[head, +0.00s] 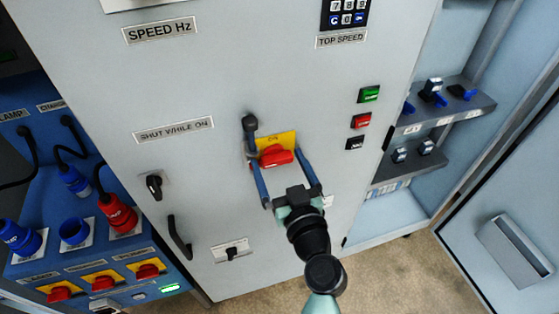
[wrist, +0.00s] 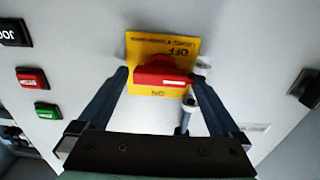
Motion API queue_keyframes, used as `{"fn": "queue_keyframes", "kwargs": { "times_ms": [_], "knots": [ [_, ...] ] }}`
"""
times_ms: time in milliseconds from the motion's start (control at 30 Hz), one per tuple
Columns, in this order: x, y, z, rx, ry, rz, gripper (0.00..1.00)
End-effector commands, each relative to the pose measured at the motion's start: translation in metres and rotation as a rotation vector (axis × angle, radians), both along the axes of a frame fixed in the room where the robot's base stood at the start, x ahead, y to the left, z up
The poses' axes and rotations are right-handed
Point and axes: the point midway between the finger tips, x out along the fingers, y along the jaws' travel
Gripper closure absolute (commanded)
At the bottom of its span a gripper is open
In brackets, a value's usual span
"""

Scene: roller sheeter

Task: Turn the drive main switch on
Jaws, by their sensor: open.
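The drive main switch is a red rotary knob (head: 275,156) on a yellow plate (head: 283,139) on the grey cabinet door. In the wrist view the red knob (wrist: 160,72) lies roughly crosswise on the yellow plate (wrist: 150,44), which carries OFF and ON lettering. My gripper (head: 274,152) is open. Its two blue fingers reach toward the door, one on each side of the knob. In the wrist view the gripper (wrist: 160,76) has its fingertips near the knob's two ends. Whether either finger touches the knob, I cannot tell.
A dark door handle (head: 250,128) stands close to the switch's left side. A green button (head: 369,94) and a red button (head: 361,121) are to the right. A small black rotary switch (head: 154,186) and another handle (head: 179,236) are left. An open door (head: 510,200) stands at right.

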Motion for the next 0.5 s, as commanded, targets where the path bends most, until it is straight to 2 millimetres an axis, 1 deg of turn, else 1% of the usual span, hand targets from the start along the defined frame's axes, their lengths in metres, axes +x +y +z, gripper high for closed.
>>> {"fn": "queue_keyframes", "kwargs": {
  "times_ms": [200, 267, 300, 467, 500],
  "knots": [
    [0.0001, 0.0003, -0.0001, 0.000, 0.000, 0.001, 0.00],
    [0.0000, 0.0003, 0.0000, 0.000, 0.000, 0.001, 0.11],
    [0.0000, 0.0003, 0.0000, 0.000, 0.000, 0.001, 0.18],
    [-0.0001, 0.0003, 0.0001, 0.001, 0.000, 0.001, 0.47],
    [-0.0002, 0.0003, 0.0000, 0.001, 0.000, 0.001, 0.54]
  ]
}}
